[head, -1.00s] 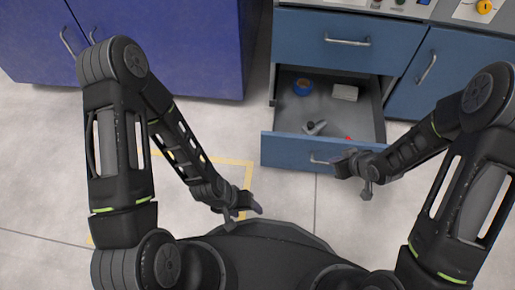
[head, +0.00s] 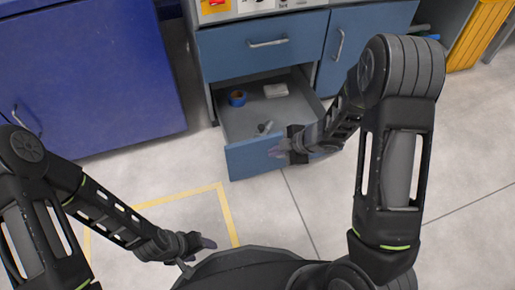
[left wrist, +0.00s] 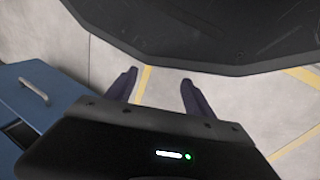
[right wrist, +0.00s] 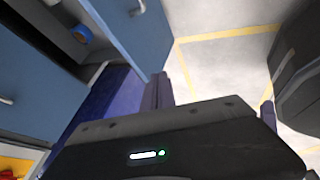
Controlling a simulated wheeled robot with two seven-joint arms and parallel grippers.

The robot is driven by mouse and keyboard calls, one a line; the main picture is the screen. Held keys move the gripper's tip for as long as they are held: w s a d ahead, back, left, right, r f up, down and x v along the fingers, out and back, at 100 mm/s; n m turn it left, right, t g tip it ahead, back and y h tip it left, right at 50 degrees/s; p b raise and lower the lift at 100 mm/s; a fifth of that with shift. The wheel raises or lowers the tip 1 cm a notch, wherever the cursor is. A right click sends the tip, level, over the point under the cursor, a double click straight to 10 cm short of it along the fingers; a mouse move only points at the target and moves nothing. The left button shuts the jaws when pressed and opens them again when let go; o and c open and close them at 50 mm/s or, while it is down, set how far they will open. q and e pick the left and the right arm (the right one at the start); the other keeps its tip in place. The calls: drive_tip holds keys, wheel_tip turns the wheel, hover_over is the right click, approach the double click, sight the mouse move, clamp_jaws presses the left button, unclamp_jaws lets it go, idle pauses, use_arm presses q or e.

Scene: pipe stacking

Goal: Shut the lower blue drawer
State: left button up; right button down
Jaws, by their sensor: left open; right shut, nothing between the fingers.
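The lower blue drawer (head: 245,160) is pulled out below a shut upper blue drawer (head: 262,44). It holds a blue tape roll (head: 237,98), a pale block (head: 276,90) and a small grey item (head: 264,128). My right gripper (head: 277,152) is shut and empty at the drawer's front, covering part of it and its handle. I cannot tell whether it touches. In the right wrist view its fingers (right wrist: 158,90) are together beside a blue drawer front (right wrist: 138,30). My left gripper (head: 208,243) is open and empty, low over the floor, away from the drawer; its spread fingers show in the left wrist view (left wrist: 158,92).
A dark blue cabinet (head: 90,75) stands at the left. A blue cupboard door (head: 350,45) is right of the drawers. Yellow tape (head: 228,210) marks the floor. The floor in front of the drawer is clear apart from my arms.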

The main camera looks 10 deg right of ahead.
drive_tip(key=b, duration=0.6)
approach(248, 150)
wheel_tip(248, 150, down, 4)
drive_tip(key=s+a, duration=0.2)
drive_tip(key=w, duration=0.4)
drive_tip(key=shift+r, duration=0.1)
